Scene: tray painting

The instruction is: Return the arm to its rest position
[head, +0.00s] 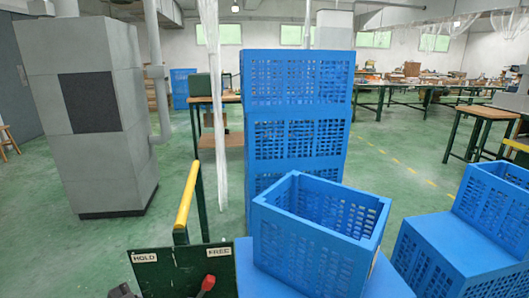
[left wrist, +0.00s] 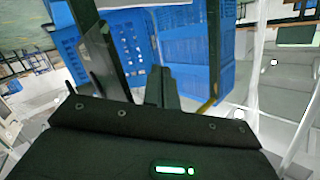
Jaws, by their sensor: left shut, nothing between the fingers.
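My left gripper (left wrist: 160,72) shows in the left wrist view. Its two dark fingers are together, with nothing between them. Blue crates and dark posts show beyond the fingers; I see no contact with them. In the head view, a small dark part at the bottom edge, left of the green panel, may be part of my arm, but I cannot tell. My right gripper is in neither view.
A dark green panel (head: 182,272) marked HOLD and FREE has a red-knobbed lever (head: 206,285). A yellow-topped rail (head: 186,200) stands behind it. An open blue crate (head: 310,250) is front centre, before stacked crates (head: 297,80). More crates (head: 465,245) stand right. Green floor lies left.

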